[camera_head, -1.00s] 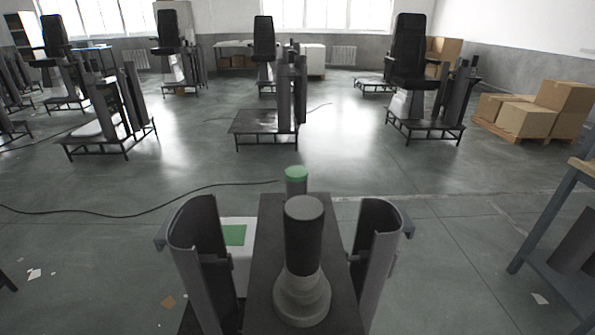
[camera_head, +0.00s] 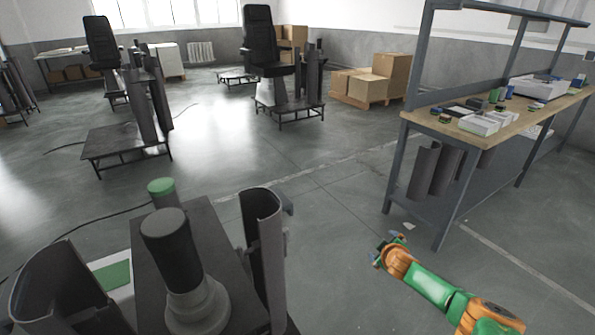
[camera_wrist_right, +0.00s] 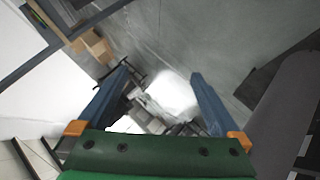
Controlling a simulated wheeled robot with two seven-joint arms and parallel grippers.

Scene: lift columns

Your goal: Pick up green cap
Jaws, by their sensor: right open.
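A green cap (camera_head: 161,186) sits on top of a grey post behind the dark upright cylinder of the lift column (camera_head: 172,245). My right gripper (camera_head: 384,250) is to the right of the column, over the floor and well apart from the cap. In the right wrist view, my right gripper (camera_wrist_right: 160,72) has its two blue fingers spread with nothing held between them. The green cap cannot be made out in that view. My left gripper is not in view.
Curved dark panels (camera_head: 264,240) stand on both sides of the column. A workbench (camera_head: 445,125) with small boxes and several small items is at the right. Cardboard boxes (camera_head: 395,73) and chair lifts (camera_head: 265,60) stand farther back. Open floor lies between.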

